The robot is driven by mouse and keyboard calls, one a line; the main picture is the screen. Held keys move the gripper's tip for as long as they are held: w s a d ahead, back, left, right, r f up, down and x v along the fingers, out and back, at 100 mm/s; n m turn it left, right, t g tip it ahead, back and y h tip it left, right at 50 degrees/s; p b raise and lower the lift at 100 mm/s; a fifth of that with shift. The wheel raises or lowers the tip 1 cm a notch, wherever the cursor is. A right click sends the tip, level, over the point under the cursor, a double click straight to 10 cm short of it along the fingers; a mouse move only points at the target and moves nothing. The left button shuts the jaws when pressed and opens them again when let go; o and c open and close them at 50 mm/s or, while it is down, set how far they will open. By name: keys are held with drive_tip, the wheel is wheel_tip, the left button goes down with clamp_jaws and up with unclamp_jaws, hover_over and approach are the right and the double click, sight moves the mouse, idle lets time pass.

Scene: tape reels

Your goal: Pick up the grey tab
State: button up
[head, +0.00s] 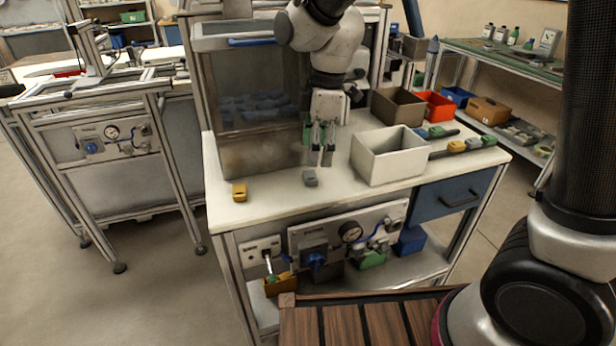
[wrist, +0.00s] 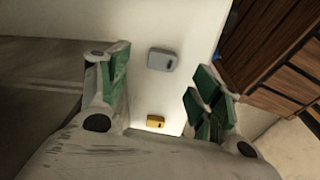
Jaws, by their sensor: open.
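The grey tab (head: 310,178) lies on the white worktop near its front edge, in the middle. In the wrist view the grey tab (wrist: 162,59) lies beyond and between the fingertips, apart from both. My gripper (head: 321,158) is open and empty, pointing down above the worktop, slightly behind and to the right of the tab in the head view. Its green-padded fingers (wrist: 157,85) stand wide apart in the wrist view. Nothing hides the tab.
A yellow tab (head: 239,192) lies at the worktop's left front; it also shows in the wrist view (wrist: 155,121). A white bin (head: 390,160) stands right of my gripper. A clear-fronted cabinet (head: 250,105) stands close on the left.

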sight(310, 176)
drive_tip(key=f, duration=0.2)
drive_tip(key=a+f, duration=0.1)
drive_tip(key=f, duration=0.3)
drive_tip(key=shift+s+a, duration=0.15)
drive_tip(key=shift+s, duration=0.15)
drive_tip(key=shift+r, duration=0.1)
drive_tip(key=c, duration=0.8)
